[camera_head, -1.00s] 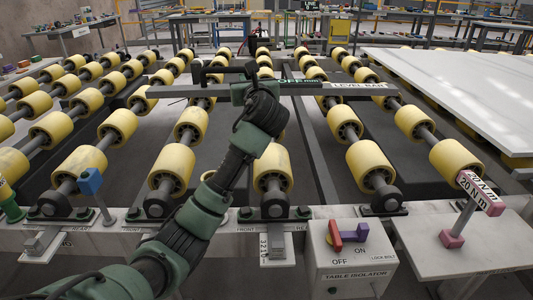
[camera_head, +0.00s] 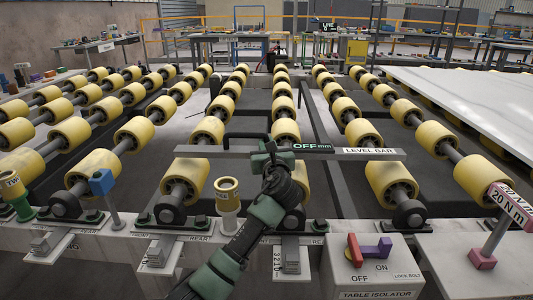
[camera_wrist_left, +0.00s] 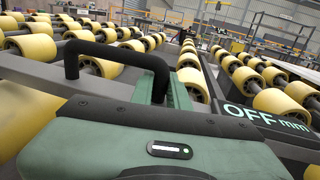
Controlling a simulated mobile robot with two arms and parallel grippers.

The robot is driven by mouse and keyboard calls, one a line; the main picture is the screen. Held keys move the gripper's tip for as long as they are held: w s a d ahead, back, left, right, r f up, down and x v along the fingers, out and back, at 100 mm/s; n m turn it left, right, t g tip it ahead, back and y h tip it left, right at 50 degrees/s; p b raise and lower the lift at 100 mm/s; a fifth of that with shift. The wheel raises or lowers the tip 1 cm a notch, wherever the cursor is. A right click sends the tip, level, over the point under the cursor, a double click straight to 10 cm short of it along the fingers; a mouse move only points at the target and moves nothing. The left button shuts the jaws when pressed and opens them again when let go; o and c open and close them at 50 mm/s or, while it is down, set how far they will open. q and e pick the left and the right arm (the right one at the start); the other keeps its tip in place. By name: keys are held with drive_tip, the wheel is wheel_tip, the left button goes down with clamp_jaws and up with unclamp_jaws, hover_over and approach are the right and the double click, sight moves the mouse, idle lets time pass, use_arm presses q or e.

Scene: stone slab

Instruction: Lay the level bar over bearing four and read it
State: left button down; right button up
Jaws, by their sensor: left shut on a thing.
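The level bar (camera_head: 220,152) is a long grey bar with a black handle, a "LEVEL BAR" label and a display reading "OFF mm" (camera_head: 312,147). My left gripper (camera_head: 270,148) is shut on it near its middle, and the bar lies crosswise over the front yellow rollers. I cannot tell whether it hangs above them or touches. The black front bearings, such as one (camera_head: 408,213) at right, sit on the stone edge. Their numbers are not readable. In the left wrist view the black handle (camera_wrist_left: 115,48) and display (camera_wrist_left: 262,118) show close up. My right gripper is not in view.
A table isolator box (camera_head: 375,275) with a red and purple switch stands at front right, beside a 20 N m tool (camera_head: 490,228). A yellow cup-like piece (camera_head: 228,195) and a blue block on a post (camera_head: 102,182) stand along the front. A white slab (camera_head: 470,100) lies at right.

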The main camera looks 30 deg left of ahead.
use_arm(q)
drive_tip(key=shift+f, duration=0.9)
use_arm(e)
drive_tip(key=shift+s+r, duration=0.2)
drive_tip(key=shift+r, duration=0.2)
use_arm(q)
drive_tip(key=shift+f, duration=0.1)
drive_tip(key=c, duration=1.4)
unclamp_jaws()
drive_tip(key=shift+f, duration=0.1)
drive_tip(key=shift+o, duration=0.2)
